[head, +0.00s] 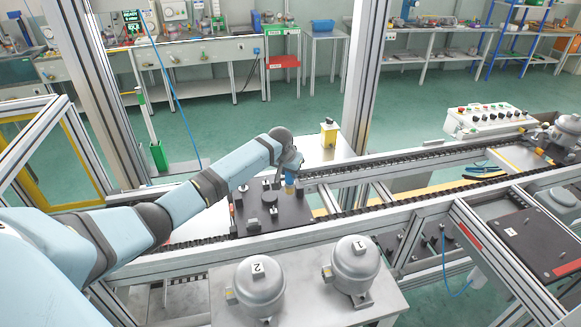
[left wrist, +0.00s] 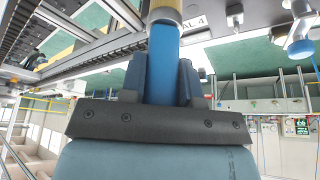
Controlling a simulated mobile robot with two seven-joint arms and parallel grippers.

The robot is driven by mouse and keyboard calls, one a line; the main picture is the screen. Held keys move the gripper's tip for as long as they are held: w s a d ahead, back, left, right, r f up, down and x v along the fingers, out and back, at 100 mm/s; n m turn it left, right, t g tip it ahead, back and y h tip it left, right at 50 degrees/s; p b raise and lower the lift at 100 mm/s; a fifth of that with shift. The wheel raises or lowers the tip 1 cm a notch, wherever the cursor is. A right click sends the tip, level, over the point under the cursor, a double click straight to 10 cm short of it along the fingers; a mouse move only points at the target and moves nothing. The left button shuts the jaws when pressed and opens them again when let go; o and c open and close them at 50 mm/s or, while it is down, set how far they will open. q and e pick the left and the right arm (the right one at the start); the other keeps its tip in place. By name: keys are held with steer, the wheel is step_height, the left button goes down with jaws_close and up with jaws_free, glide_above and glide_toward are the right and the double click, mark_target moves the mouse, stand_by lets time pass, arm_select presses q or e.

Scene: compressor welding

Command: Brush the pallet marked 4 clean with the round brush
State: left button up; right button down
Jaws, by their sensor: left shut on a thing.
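My left gripper (head: 290,168) is shut on the round brush (head: 290,182), which has a blue handle and a yellowish collar. In the left wrist view the blue handle (left wrist: 164,62) stands between the fingers, and the bristles are out of frame. The brush points down over the right part of a dark pallet (head: 295,212) with several round fittings, on the conveyor. I cannot tell whether the bristles touch it. Lettering ending in "AL 4" (left wrist: 192,23) shows beside the brush in the left wrist view. My right gripper is not in view.
Two grey compressors marked 2 (head: 258,290) and 1 (head: 355,266) stand on a front table. Another dark plate (head: 530,235) lies at the right. A yellow bottle-like object (head: 328,134) stands behind the conveyor. A control box (head: 488,118) is at the back right.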

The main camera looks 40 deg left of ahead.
arm_select(q)
steer(key=shift+w+a+r, duration=0.1)
steer(key=shift+r, duration=0.4)
steer(key=shift+v, duration=0.75)
steer(key=shift+w, duration=0.2)
steer(key=shift+f, duration=0.1)
